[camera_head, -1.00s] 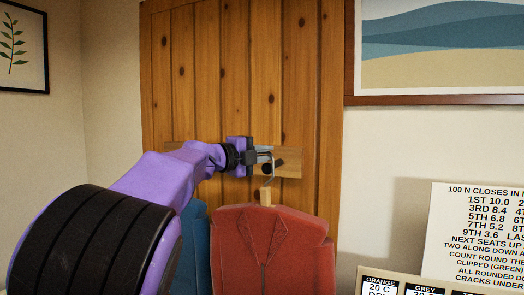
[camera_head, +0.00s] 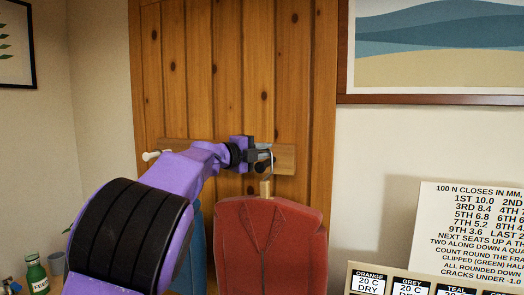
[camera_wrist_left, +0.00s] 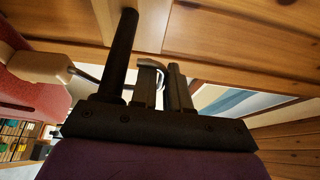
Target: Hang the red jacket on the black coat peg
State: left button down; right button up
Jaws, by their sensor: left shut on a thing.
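The red jacket (camera_head: 268,245) hangs below my left gripper (camera_head: 266,154) in the head view, at the wooden rail. My left gripper is shut on the metal hook of its hanger; the hook (camera_wrist_left: 150,66) shows between the fingers in the left wrist view. The black coat peg (camera_wrist_left: 120,55) is a dark cylinder close to the left of the fingers there. The hanger's pale neck (camera_wrist_left: 38,68) and the jacket's red cloth (camera_wrist_left: 28,95) are at the left. I cannot tell whether the hook rests on the peg. My right gripper is not in view.
The wooden rail (camera_head: 284,158) crosses a pine panel (camera_head: 230,70). A white peg (camera_head: 150,156) is at its left end. Blue cloth (camera_head: 197,245) shows behind my arm. A green bottle (camera_head: 36,275) stands at lower left. Text signs (camera_head: 470,240) stand at right.

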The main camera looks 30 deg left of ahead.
pick_arm(q)
jog(key=c, duration=1)
grip_release()
jog(key=shift+r, duration=0.1)
jog(key=shift+c, duration=0.2)
jog(key=shift+f, duration=0.2)
